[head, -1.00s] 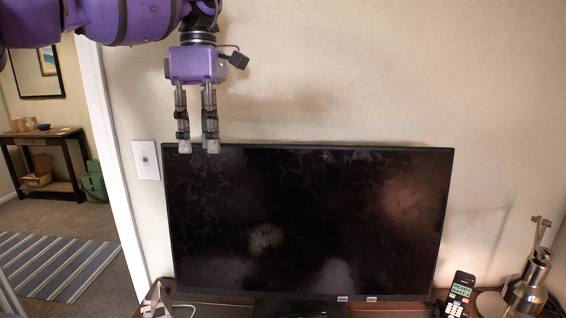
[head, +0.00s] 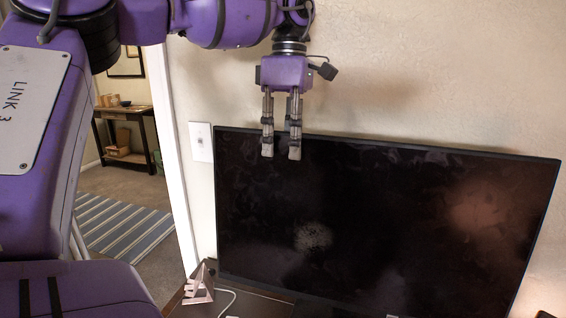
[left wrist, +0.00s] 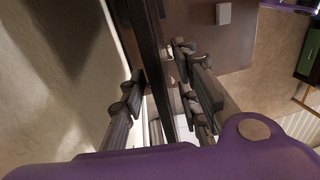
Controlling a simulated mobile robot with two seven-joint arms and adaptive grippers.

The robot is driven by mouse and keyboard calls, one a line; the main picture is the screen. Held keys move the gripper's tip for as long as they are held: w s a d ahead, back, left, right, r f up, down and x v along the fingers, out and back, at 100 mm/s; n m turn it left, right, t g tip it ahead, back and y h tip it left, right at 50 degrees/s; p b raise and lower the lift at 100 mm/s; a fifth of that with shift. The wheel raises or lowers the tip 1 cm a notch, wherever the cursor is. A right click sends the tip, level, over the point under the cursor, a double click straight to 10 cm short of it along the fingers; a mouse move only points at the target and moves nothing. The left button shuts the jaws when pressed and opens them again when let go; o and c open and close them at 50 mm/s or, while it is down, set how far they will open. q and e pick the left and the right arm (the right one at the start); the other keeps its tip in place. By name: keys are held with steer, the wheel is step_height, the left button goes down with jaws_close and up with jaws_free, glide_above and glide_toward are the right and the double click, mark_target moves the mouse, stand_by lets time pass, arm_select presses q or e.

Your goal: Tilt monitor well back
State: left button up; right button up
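The monitor (head: 380,220) is a wide black screen standing on the desk (head: 265,303) in front of the wall. Its top edge runs across the middle of the head view, and its lower right part is out of frame. My left gripper (head: 281,155) points down at the left part of that top edge. Two fingers hang in front of the screen and another shows behind the edge. In the left wrist view the dark monitor edge (left wrist: 150,45) passes between the spread fingers. I cannot tell whether any finger touches it. My right gripper is not in view.
A small triangular stand (head: 199,285) and a white cable (head: 228,300) are at the desk's left end. A light switch (head: 201,142) is on the wall left of the monitor. The wall above the monitor is bare. A striped rug (head: 125,228) lies beyond the doorway.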

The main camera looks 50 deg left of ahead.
mark_target(284, 163)
arm_select(q)
steer(key=shift+s+d+f, duration=0.1)
steer(key=shift+s+f, duration=0.05)
steer(key=shift+f, duration=1.05)
steer(key=shift+s+f, duration=0.1)
steer(key=shift+f, duration=1.05)
jaws_close()
